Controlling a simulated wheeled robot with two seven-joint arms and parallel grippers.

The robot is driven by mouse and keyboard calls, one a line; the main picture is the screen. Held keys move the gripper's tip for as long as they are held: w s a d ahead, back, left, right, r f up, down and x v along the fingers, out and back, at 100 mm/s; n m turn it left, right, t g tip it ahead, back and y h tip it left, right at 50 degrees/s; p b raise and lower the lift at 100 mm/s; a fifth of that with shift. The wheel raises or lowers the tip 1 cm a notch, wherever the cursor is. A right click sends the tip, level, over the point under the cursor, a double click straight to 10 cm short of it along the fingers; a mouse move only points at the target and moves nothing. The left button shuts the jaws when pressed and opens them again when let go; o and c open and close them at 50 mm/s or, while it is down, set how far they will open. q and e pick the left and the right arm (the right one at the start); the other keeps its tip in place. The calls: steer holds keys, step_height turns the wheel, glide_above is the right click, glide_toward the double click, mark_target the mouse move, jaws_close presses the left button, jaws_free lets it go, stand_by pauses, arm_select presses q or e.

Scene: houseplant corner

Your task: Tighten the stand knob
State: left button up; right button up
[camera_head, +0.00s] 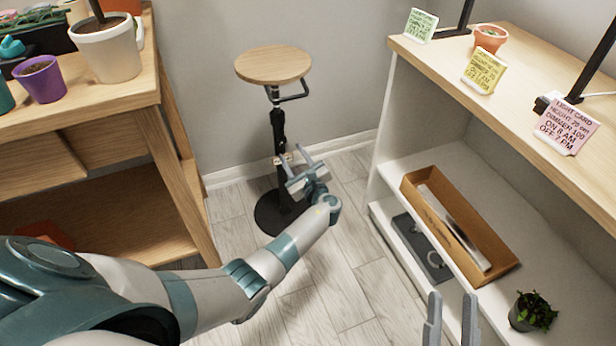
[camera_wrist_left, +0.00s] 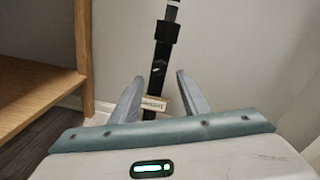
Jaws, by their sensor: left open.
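The stand (camera_head: 273,65) has a round wooden top, a black post and a dark round base, and stands upright on the floor. In the left wrist view the black post (camera_wrist_left: 161,52) runs up between my fingers, with a collar near the top. A small dark part on the post, perhaps the knob (camera_wrist_left: 158,69), shows just beyond the fingertips. A small tan label (camera_wrist_left: 153,103) hangs lower on the post. My left gripper (camera_head: 290,157) is open in front of the post, its fingers on either side in the wrist view; contact is unclear. My right gripper (camera_head: 452,297) is open and empty at the bottom.
A wooden plant bench (camera_head: 160,120) with pots stands at left. A white shelf (camera_head: 395,120) with a wooden top, cards and lamp stands is at right; it holds a cardboard box (camera_head: 445,225) and a small plant (camera_head: 532,312). The wall is close behind the stand.

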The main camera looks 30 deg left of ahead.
arm_select(q)
steer(key=p+v, duration=0.1)
steer(key=v, duration=1)
steer(key=shift+s+d+p, duration=0.25)
steer(key=shift+d+p, duration=0.05)
steer(key=shift+p, duration=0.1)
arm_select(e)
steer(key=w+f+g+h, duration=0.1)
steer(key=w+f+g, duration=0.2)
steer(key=f, duration=0.4)
steer(key=shift+w+d+g+h, duration=0.2)
steer(key=shift+w+g+h, duration=0.2)
steer(key=shift+g, duration=0.3)
steer(key=shift+r, duration=0.1)
